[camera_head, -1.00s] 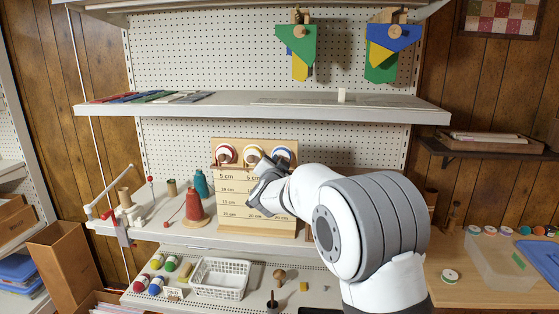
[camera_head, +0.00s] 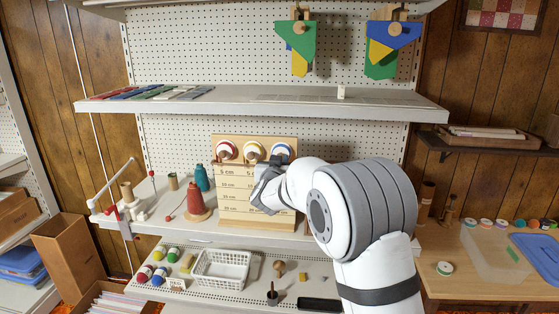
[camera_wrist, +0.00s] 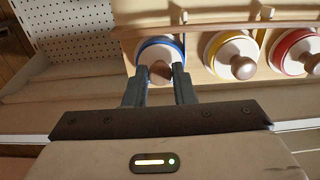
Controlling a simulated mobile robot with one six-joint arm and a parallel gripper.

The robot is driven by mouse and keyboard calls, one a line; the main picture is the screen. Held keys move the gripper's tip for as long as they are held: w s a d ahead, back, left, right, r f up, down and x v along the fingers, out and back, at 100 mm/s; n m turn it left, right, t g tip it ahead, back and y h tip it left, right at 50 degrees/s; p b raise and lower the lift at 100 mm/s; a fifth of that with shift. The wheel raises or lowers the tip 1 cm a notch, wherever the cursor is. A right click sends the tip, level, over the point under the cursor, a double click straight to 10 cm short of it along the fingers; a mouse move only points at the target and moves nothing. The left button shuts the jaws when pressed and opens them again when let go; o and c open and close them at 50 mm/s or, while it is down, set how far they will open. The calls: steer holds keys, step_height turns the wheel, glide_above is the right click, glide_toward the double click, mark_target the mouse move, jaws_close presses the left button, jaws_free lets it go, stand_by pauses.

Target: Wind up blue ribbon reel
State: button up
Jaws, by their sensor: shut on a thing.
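The wooden board (camera_head: 258,215) with centimetre marks stands on the middle shelf and carries three ribbon reels along its top. The blue ribbon reel (camera_head: 283,149) is at the right end in the head view, partly behind my arm. It also shows at the left in the wrist view (camera_wrist: 170,42), with a wooden knob (camera_wrist: 160,73) at its front. My gripper (camera_wrist: 161,71) is at this reel, its two fingers shut on the knob from both sides. The head view shows my gripper (camera_head: 268,172) only from behind. I cannot make out any blue ribbon hanging down.
The yellow reel (camera_wrist: 231,55) and the red reel (camera_wrist: 297,52) sit beside the blue one, their knobs sticking out. A red cone of thread (camera_head: 195,202) and a teal spool (camera_head: 201,178) stand left of the board. A white basket (camera_head: 222,269) is on the shelf below.

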steer(key=shift+f, duration=0.2)
steer(key=o, duration=0.9)
steer(key=shift+r, duration=0.15)
steer(key=shift+o, duration=0.2)
steer(key=shift+s, duration=0.1)
steer(key=s+b, duration=0.2)
steer(key=s, duration=0.5)
steer(key=shift+s+a, duration=0.15)
steer(key=shift+s, duration=0.2)
steer(key=s+d+f+g, duration=0.3)
steer(key=s+d+g, duration=0.2)
steer(key=s, duration=0.8)
steer(key=s+d+f+g, duration=0.4)
steer(key=s+d, duration=0.6)
steer(key=s, duration=0.3)
steer(key=s+d+f+g, duration=0.4)
steer(key=s+d, duration=0.4)
steer(key=s, duration=0.5)
steer(key=shift+s+g+y, duration=0.15)
steer(key=shift+g+y, duration=0.15)
steer(key=shift+g, duration=0.6)
